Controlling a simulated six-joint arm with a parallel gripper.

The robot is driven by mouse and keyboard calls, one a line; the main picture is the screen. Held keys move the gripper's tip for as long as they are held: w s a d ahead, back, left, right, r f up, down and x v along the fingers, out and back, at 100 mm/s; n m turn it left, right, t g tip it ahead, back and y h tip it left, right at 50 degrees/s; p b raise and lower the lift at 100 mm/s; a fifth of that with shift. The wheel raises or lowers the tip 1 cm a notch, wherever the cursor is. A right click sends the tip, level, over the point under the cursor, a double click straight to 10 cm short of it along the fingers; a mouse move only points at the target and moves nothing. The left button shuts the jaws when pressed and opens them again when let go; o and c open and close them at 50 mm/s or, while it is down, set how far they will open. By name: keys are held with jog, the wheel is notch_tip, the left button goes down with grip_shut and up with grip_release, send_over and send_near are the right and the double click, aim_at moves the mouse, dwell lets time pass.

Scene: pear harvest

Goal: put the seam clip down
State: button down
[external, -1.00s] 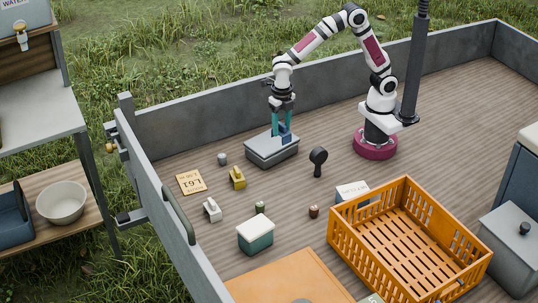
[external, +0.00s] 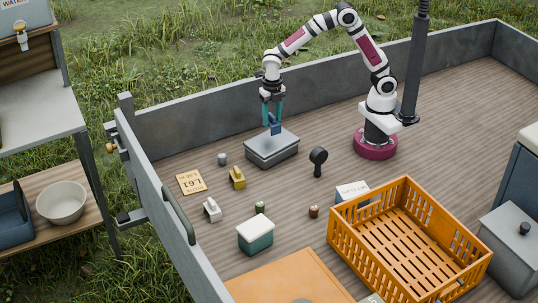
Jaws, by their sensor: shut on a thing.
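My gripper (external: 273,117) hangs from the arm with its two teal fingers pointing down. It is shut on a small dark blue piece, the seam clip (external: 275,126). The clip is held upright above the grey lidded box (external: 271,150). Its lower end shows in front of the far part of the lid; whether it touches the lid I cannot tell. The fingers partly hide the clip's upper part.
A yellow clip-like piece (external: 237,178), a white one (external: 212,209) and a small grey cup (external: 222,159) stand left of the box. A black round-headed tool (external: 318,161) stands to its right. An orange crate (external: 342,245) is at front right.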

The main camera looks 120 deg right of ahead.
jog(key=shift+f, duration=1.95)
jog(key=shift+f, duration=0.1)
jog(key=shift+c, duration=1.7)
grip_release()
